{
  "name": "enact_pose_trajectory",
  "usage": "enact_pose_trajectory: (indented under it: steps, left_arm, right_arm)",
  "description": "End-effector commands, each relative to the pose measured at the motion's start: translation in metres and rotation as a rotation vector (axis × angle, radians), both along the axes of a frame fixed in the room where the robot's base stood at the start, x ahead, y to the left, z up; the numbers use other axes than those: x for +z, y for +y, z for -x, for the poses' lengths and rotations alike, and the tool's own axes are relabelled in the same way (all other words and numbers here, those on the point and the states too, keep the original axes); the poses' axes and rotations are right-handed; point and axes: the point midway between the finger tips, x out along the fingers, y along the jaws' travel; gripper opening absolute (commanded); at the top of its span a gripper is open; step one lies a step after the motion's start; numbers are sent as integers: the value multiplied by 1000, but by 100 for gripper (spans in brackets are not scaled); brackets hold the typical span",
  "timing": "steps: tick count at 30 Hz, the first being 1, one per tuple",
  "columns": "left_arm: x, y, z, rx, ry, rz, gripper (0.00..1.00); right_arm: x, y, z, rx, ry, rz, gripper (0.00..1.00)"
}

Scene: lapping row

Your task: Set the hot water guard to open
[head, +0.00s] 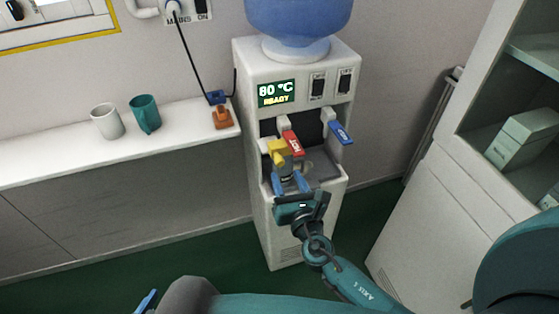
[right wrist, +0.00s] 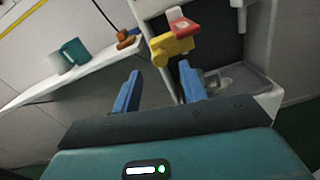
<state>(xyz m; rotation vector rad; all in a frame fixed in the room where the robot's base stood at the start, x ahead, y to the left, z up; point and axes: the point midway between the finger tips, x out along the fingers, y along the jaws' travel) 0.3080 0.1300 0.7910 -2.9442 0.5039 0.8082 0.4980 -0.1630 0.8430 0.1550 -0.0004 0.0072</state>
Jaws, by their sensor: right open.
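The water dispenser (head: 256,130) stands against the wall, its display reading 80 °C READY. The yellow guard (head: 277,150) sits at the red HOT lever (head: 293,144), on the left tap. In the right wrist view the yellow guard (right wrist: 172,45) lies beneath the red lever (right wrist: 182,25), ahead of my fingers. My right gripper (head: 290,183) is open and empty, just below and in front of the guard, apart from it. Its two blue fingers also show in the right wrist view (right wrist: 160,82). Only a blue tip of my left gripper (head: 146,301) shows at the bottom edge.
A blue lever (head: 341,133) is on the right tap, above the drip tray (head: 322,176). A white counter (head: 60,152) on the left holds a white mug (head: 107,121), a teal mug (head: 145,113) and an orange object (head: 222,118). A white cabinet (head: 440,205) stands on the right.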

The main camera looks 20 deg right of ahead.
Motion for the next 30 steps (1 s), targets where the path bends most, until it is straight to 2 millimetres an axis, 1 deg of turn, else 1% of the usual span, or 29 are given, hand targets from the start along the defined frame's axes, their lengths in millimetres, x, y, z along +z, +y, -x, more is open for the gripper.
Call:
enact_pose_trajectory:
  steps: [1,3,6,9,12,16,23,30]
  left_arm:
    - [-2,1,0,4,6,0,83]
    - [-5,1,1,8,14,-1,83]
    - [-6,2,1,13,16,0,83]
    - [-7,2,0,15,16,1,83]
    - [-6,2,0,15,13,0,83]
    - [-5,2,0,15,12,1,83]
    - [-5,2,0,11,10,-2,83]
    - [-5,2,1,5,10,-4,83]
  right_arm:
    - [2,0,-13,-1,-3,0,43]
    - [1,0,-27,0,-1,0,43]
    - [1,0,-44,-1,-2,-1,43]
    - [0,0,-56,-1,0,0,43]
    - [0,0,-64,0,0,-1,43]
    - [0,0,-68,0,1,-2,43]
    - [0,0,-68,0,1,-2,43]
    - [-1,0,-68,0,1,-2,23]
